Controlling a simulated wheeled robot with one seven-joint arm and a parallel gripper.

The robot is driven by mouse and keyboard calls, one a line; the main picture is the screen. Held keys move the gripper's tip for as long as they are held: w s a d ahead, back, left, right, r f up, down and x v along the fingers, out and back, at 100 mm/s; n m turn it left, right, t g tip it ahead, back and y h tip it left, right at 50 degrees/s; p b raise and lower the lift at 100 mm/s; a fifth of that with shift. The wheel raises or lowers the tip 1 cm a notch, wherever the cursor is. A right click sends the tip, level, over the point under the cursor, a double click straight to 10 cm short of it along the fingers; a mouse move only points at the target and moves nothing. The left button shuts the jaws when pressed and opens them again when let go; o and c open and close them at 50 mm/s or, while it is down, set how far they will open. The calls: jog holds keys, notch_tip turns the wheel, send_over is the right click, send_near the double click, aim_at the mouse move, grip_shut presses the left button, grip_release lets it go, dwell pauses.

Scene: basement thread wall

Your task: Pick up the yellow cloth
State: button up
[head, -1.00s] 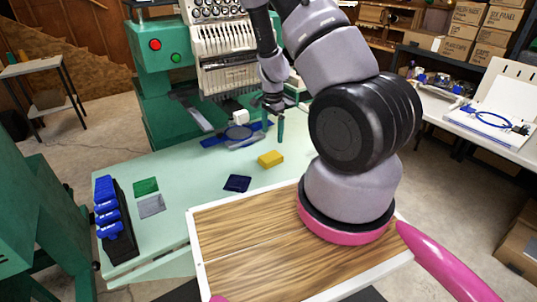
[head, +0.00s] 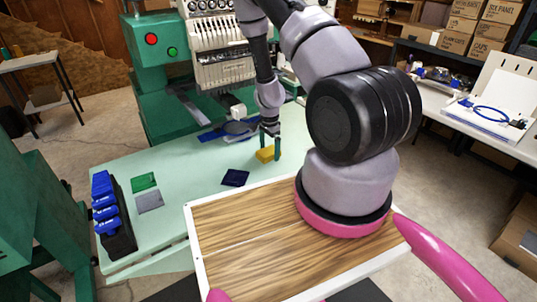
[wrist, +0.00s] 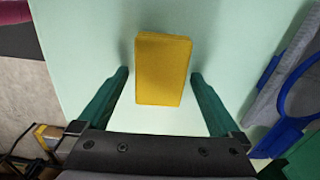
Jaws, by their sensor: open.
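The yellow cloth (head: 265,155) is a small, thick folded block on the pale green table. In the wrist view the yellow cloth (wrist: 161,68) lies between and just ahead of the two green fingertips. My gripper (head: 270,148) is open above it, with one finger on each side. In the wrist view my gripper (wrist: 160,78) shows a gap on both sides of the cloth, so the fingers look apart from it. In the head view the fingers hide part of the cloth.
A dark blue cloth (head: 235,178), a green cloth (head: 144,183) and a grey cloth (head: 149,201) lie on the table (head: 190,200). A black rack (head: 114,225) with blue items stands at its left. A blue hoop (head: 235,127) lies behind my gripper, near the embroidery machine (head: 222,65).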

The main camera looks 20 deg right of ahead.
aim_at(269, 150)
jog(key=c, duration=1.3)
jog(key=shift+r, duration=0.1)
notch_tip(269, 150, up, 10)
jog(key=shift+f, duration=0.1)
